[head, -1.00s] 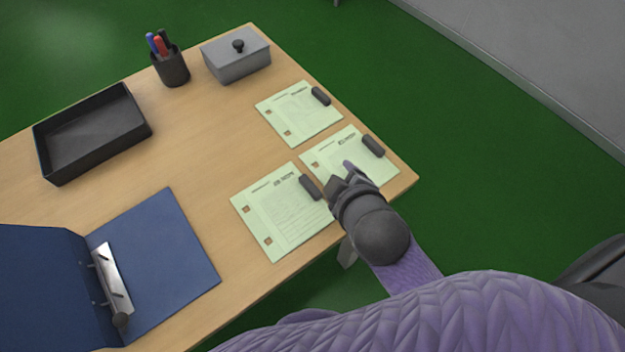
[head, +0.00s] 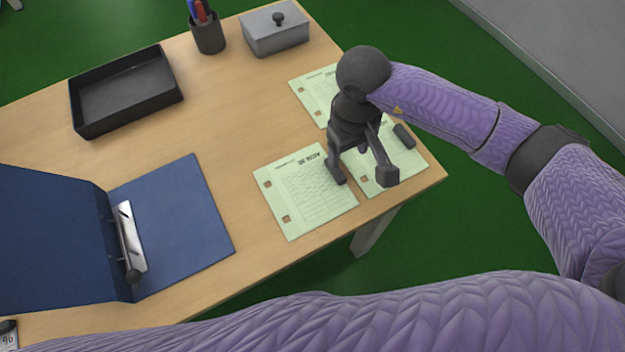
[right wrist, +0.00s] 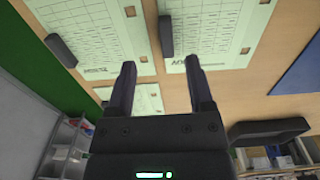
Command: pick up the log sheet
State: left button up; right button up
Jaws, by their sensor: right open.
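Three pale green printed sheets lie flat on the table: a near-left one (head: 300,205), a right one (head: 365,180) and a far one (head: 312,92). I cannot read which is the log sheet. My right gripper (head: 363,178) is open and empty, pointing down above the near-left and right sheets and partly covering them. In the right wrist view, the gripper (right wrist: 161,65) has the near-left sheet (right wrist: 222,35) on the right and the right sheet (right wrist: 100,30) on the left. A dark block (right wrist: 166,36) lies at the near-left sheet's edge. My left gripper is out of view.
An open blue binder (head: 180,225) lies at the left of the wooden table (head: 235,130). A black tray (head: 78,112), a pen cup (head: 208,38) and a grey lidded box (head: 275,38) stand farther back. Another dark block (head: 404,136) lies on the right sheet. Bare wood separates binder and sheets.

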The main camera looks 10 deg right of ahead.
aim_at(342, 178)
jog(key=f, duration=0.2)
jog(key=f+b, duration=0.1)
jog(key=f, duration=0.2)
jog(key=f+b, duration=0.1)
jog(key=f, duration=0.1)
jog(key=shift+s+a+f, duration=0.2)
jog(key=shift+a+f, duration=0.05)
jog(key=shift+f, duration=0.35)
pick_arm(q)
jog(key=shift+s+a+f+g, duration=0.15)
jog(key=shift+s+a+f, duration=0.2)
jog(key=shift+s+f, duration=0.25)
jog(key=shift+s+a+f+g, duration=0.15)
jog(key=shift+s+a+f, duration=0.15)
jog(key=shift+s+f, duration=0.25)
pick_arm(e)
jog(key=shift+r, duration=0.1)
jog(key=shift+c, duration=0.7)
jog(key=c, duration=0.7)
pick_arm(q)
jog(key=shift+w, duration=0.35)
pick_arm(e)
grip_shut()
